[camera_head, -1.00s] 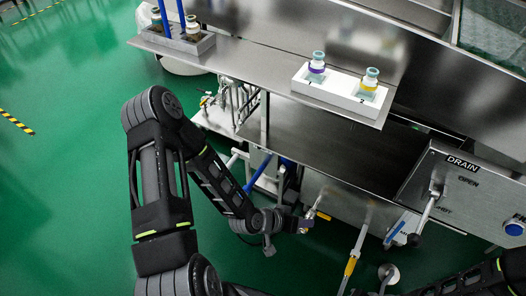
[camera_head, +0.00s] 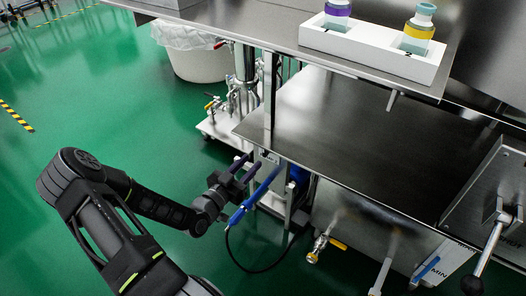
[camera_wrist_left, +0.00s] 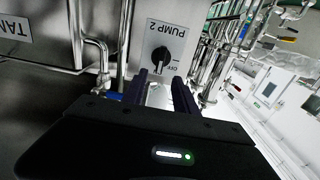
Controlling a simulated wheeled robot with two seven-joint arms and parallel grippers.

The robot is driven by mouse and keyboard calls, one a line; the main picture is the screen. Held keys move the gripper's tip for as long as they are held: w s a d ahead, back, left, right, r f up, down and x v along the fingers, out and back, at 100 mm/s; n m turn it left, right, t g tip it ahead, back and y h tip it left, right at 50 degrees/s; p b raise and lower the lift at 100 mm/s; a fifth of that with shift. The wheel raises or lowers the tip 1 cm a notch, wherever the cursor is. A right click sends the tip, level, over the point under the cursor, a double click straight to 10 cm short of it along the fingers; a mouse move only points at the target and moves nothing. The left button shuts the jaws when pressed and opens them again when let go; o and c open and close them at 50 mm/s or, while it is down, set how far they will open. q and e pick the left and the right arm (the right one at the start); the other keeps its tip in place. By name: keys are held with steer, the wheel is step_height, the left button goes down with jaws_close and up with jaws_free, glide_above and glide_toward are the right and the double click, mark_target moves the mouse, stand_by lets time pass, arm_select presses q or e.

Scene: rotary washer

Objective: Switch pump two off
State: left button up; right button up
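In the left wrist view a pale metal panel marked PUMP 2 (camera_wrist_left: 172,33) carries a round black rotary knob (camera_wrist_left: 160,56). An OFF mark is printed beside the knob, and I cannot tell for sure which way its pointer is turned. My left gripper (camera_wrist_left: 160,78) has its two dark fingers apart with a gap between them, and the knob shows just beyond the tips. In the head view the left gripper (camera_head: 250,164) reaches right, close to a small metal box (camera_head: 268,159) under the steel shelf. Its knob face is hidden there. My right gripper is out of view.
A steel shelf (camera_head: 345,130) overhangs the box. A blue-handled hose (camera_head: 254,198) hangs right beside my left gripper. Pipes and valves (camera_head: 235,103) stand behind it. In the left wrist view a pipe elbow (camera_wrist_left: 97,50) lies left of the panel. Green floor on the left is clear.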

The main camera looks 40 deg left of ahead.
arm_select(q)
steer(key=w+b, duration=0.2)
steer(key=w, duration=0.5)
steer(key=shift+w, duration=0.35)
steer(key=shift+a, duration=0.1)
jaws_close()
